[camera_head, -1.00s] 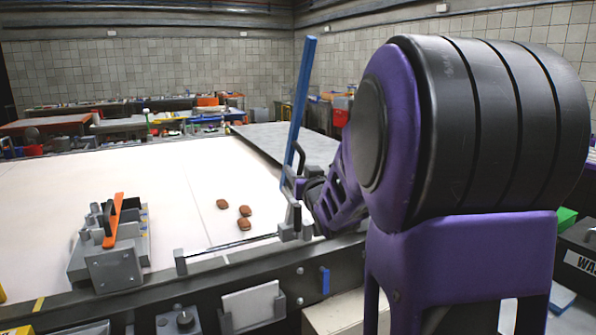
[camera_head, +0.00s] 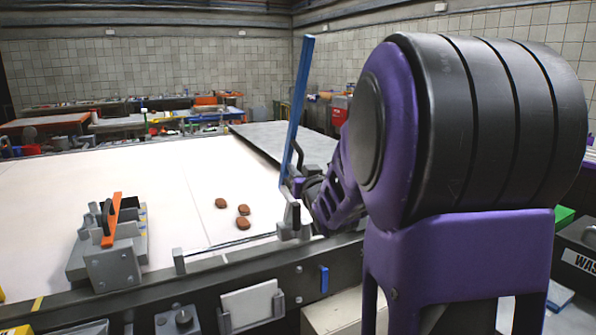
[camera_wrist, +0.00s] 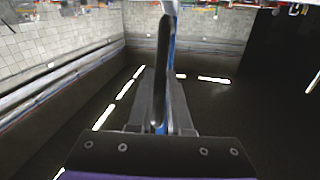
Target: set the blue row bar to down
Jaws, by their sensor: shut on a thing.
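The blue row bar (camera_head: 298,105) stands raised, nearly upright and tilted slightly right at its top, at the right side of the white surface in the head view. Its lower end meets a grey bracket on the front rail. My gripper (camera_head: 292,183) is beside the bar's lower part, mostly hidden behind my purple arm. In the wrist view my gripper (camera_wrist: 161,128) is shut on a dark handle (camera_wrist: 164,75), with a strip of the blue bar (camera_wrist: 173,60) right beside it.
The white surface (camera_head: 100,190) carries several brown cookies (camera_head: 243,210). A grey fixture with an orange lever (camera_head: 112,220) stands at the front left. A thin rod (camera_head: 228,246) runs along the front edge. A grey plate (camera_head: 285,142) lies behind the bar.

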